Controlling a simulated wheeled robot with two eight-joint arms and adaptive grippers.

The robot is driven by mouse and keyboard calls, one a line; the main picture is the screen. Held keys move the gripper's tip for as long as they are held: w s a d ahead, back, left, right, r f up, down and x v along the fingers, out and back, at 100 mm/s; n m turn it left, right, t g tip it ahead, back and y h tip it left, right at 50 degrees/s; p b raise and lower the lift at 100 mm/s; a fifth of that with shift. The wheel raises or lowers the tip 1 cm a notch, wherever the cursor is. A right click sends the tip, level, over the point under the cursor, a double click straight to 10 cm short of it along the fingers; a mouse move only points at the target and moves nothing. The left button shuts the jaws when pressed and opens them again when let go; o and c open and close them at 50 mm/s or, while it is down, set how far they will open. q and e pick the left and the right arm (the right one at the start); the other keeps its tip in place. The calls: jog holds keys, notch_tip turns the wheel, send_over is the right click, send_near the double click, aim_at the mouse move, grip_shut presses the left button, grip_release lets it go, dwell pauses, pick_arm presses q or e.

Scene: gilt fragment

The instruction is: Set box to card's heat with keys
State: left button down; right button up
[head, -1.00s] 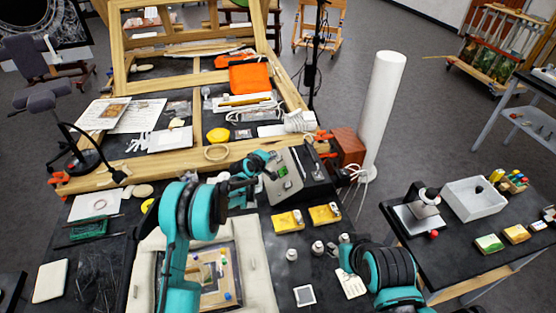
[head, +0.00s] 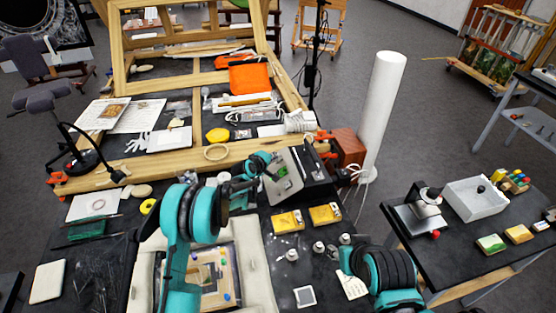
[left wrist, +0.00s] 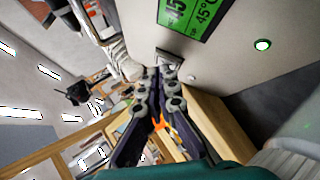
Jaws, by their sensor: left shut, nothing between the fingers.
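The control box (head: 283,183) stands at the table's right, with a pale sloped face and a green display. In the left wrist view its display (left wrist: 190,14) shows 45°C in small print; larger digits, cut by the frame edge, look like 45. A framed key (left wrist: 168,58) lies below the display. My left gripper (left wrist: 160,74) is shut and empty, its tips right at this key; I cannot tell whether they touch it. A paper card (head: 353,286) lies by my right arm, its writing too small to read. My right gripper does not show.
A wooden easel frame (head: 190,80) fills the back of the table. Two yellow boxes (head: 288,221) and several small jars (head: 318,248) stand in front of the control box. A white column (head: 384,110) rises behind it. A padded tray (head: 255,280) holds a framed piece.

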pick_arm(q)
jog(key=shift+d+f, duration=0.15)
jog(key=shift+f, duration=0.1)
jog(key=shift+r, duration=0.1)
dwell(0.4)
jog(key=shift+a+r, duration=0.45)
jog(key=shift+r, duration=0.2)
jog(key=a+r, duration=0.1)
jog(key=r+p, duration=0.1)
jog(key=r, duration=0.1)
jog(key=a+r, duration=0.1)
jog(key=shift+s+a+r+p, duration=0.15)
jog(key=shift+s+a+p, duration=0.2)
jog(key=shift+p, duration=0.05)
